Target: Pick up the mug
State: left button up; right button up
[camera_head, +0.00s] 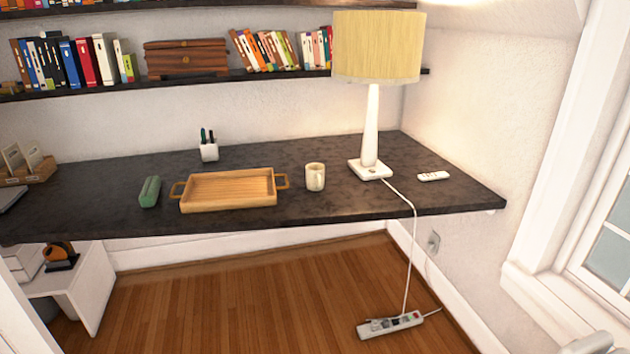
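Neither of my grippers can be made out in this view.
The wooden tray (228,206) has side handles. The lamp (372,130) has a cord hanging over the desk's front edge to a power strip (390,325). A green case (150,191), pen cup (209,152) and white remote (433,176) are also on the desk. Shelves hang above.

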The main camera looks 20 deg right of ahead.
aim_at(315, 172)
jog(key=i+l, duration=0.15)
jog(key=i, duration=0.25)
jog(key=i+l, duration=0.2)
jog(key=i, duration=0.2)
